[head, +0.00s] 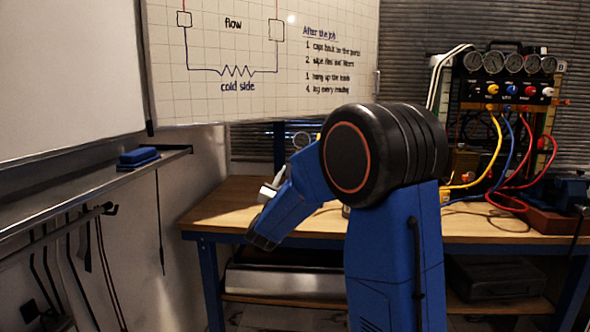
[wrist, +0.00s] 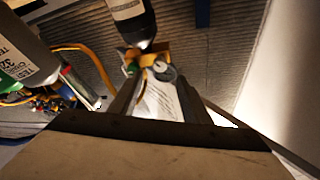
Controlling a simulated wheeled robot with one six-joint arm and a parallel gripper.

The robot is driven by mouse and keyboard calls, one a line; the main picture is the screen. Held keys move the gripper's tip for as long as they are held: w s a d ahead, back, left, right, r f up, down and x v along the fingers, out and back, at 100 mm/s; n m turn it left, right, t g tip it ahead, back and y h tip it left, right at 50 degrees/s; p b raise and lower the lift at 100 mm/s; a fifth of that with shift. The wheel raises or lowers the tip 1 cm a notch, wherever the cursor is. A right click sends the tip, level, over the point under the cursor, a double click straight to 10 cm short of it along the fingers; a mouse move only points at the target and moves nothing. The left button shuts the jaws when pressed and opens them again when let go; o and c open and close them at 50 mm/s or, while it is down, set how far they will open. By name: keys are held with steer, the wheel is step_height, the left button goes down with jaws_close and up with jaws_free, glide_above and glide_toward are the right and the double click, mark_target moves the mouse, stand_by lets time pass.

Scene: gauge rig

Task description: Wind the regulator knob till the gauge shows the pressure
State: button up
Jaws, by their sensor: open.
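In the wrist view my gripper (wrist: 158,82) is open, its two dark fingers apart with nothing gripped. Just beyond the fingertips is a small round grey gauge-like part (wrist: 163,71) beside yellow fittings (wrist: 157,57), below a dark bottle (wrist: 130,18). I cannot tell which part there is the regulator knob. In the head view a small round dial (head: 301,140) shows partly behind my blue arm; its reading is too small to make out.
A manifold (head: 507,92) with several gauges and coloured hoses stands at the right of the wooden bench (head: 215,207). In the wrist view a grey labelled cylinder (wrist: 25,50) is close at left and a white sheet (wrist: 160,101) lies between the fingers. The bench's left end looks clear.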

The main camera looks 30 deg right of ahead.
steer(key=v, duration=0.8)
steer(key=shift+a, duration=0.1)
steer(key=s+a+f+n+g+y, duration=0.2)
steer(key=s+a+f+n+y, duration=0.3)
steer(key=s+a+n+y, duration=0.9)
steer(key=s+d+f+g, duration=0.2)
steer(key=s+f+g, duration=0.2)
steer(key=s, duration=0.9)
steer(key=s+d+f+g+y, duration=0.1)
steer(key=s+f+g, duration=0.3)
steer(key=s, duration=1)
step_height(320, 180, down, 3)
steer(key=shift+d+f+g+y, duration=0.1)
steer(key=shift+d+g+y, duration=0.2)
steer(key=shift+d+g, duration=0.1)
